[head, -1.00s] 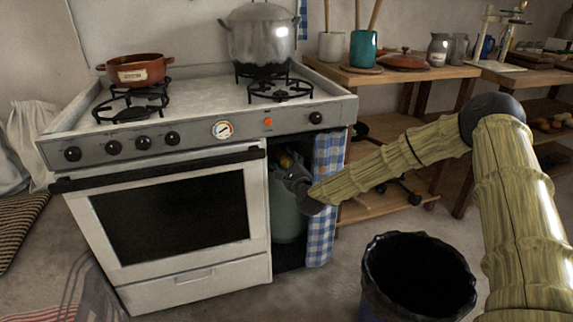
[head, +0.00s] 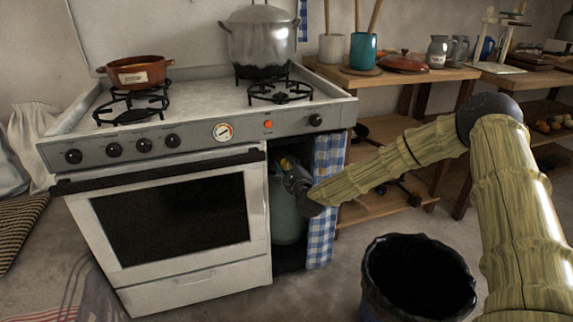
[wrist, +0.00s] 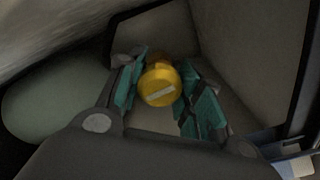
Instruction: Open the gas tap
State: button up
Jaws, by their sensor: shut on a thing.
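The gas tap is a round yellow knob (wrist: 158,87) with a pale bar mark across its face, tilted up to the right in the wrist view. My gripper (wrist: 160,92) has its teal-padded fingers on either side of the knob and is shut on it. In the head view, my gripper (head: 291,172) reaches into the open bay at the stove's right, above the green gas cylinder (head: 287,212). The cylinder also shows at the left of the wrist view (wrist: 55,100). My wrist hides most of the tap in the head view.
A blue checked curtain (head: 324,200) hangs close at the right of the bay. The white stove (head: 180,220) stands at its left, with a red pan (head: 138,72) and a steel pot (head: 262,42) on top. A black bin (head: 418,280) stands on the floor below my arm.

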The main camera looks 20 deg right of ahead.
jog(key=n+p, duration=0.1)
jog(key=n, duration=0.3)
jog(key=shift+a+r+p, duration=0.1)
jog(key=shift+p, duration=0.3)
jog(key=n+p, duration=0.2)
jog(key=n, duration=0.2)
jog(key=shift+n, duration=0.4)
jog(key=n+p, duration=0.2)
jog(key=n, duration=0.2)
jog(key=shift+n, duration=0.3)
jog(key=shift+s+f+n+p, duration=0.15)
jog(key=shift+n+p, duration=0.2)
jog(key=shift+n, duration=0.55)
jog(key=shift+w+f+n+p, duration=0.15)
jog(key=shift+n+p, duration=0.2)
jog(key=shift+n, duration=0.55)
jog(key=shift+s, duration=0.1)
jog(key=o, duration=1)
jog(key=shift+o, duration=0.2)
jog(key=s, duration=1.2)
jog(key=shift+d, duration=0.3)
